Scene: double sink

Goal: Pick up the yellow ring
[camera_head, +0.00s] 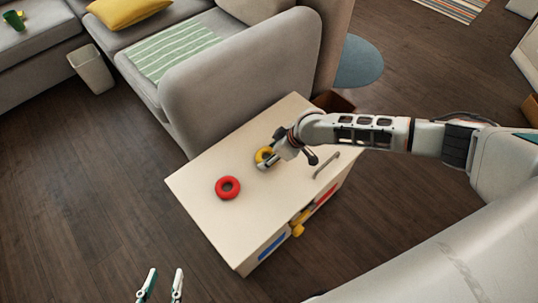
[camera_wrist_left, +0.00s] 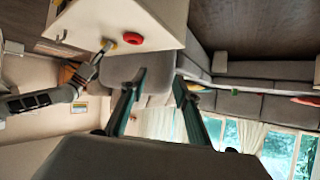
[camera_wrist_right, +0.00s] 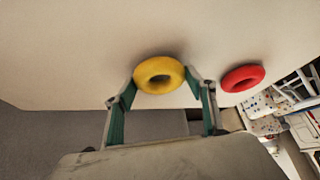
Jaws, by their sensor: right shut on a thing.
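The yellow ring (camera_head: 261,151) lies on the pale top of a small cabinet (camera_head: 210,165). In the right wrist view the ring (camera_wrist_right: 160,61) sits between the two fingertips of my right gripper (camera_wrist_right: 160,80), and they touch its sides. My right gripper (camera_head: 267,160) is shut on the ring at the cabinet top and hides part of it in the head view. My left gripper (camera_head: 163,272) is open and empty, away from the cabinet. Its two fingers also stand apart in the left wrist view (camera_wrist_left: 159,77).
A red ring (camera_head: 220,190) lies on the cabinet top beside the yellow one. A metal handle (camera_head: 327,165) stands on the top's right side. A grey sofa (camera_head: 240,65) borders the cabinet's far side.

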